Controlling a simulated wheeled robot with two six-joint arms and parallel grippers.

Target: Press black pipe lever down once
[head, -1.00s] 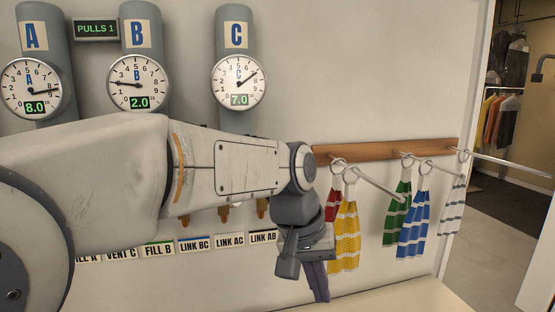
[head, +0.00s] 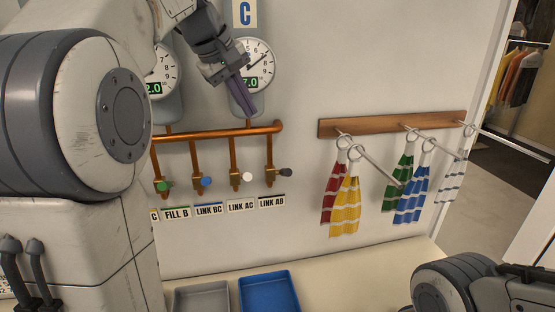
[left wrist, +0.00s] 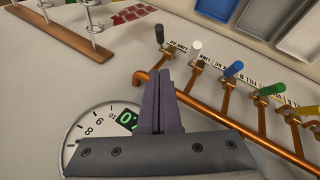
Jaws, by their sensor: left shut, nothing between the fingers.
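The black-handled lever (head: 286,171) is at the right end of a copper pipe (head: 215,133) on the wall, above the LINK AB label (head: 272,202). In the left wrist view the black lever (left wrist: 160,34) sticks out near the top centre. My left gripper (head: 246,108) is shut and empty, its purple fingers in front of gauge C (head: 262,60), above and left of the black lever and apart from it. The fingers (left wrist: 167,75) point toward the pipe's end in the wrist view.
White (head: 247,177), blue (head: 206,181) and green (head: 162,186) levers stand left of the black one. A wooden rail (head: 380,124) with rods and striped cloths is to the right. Grey (head: 202,300) and blue (head: 268,292) trays lie below.

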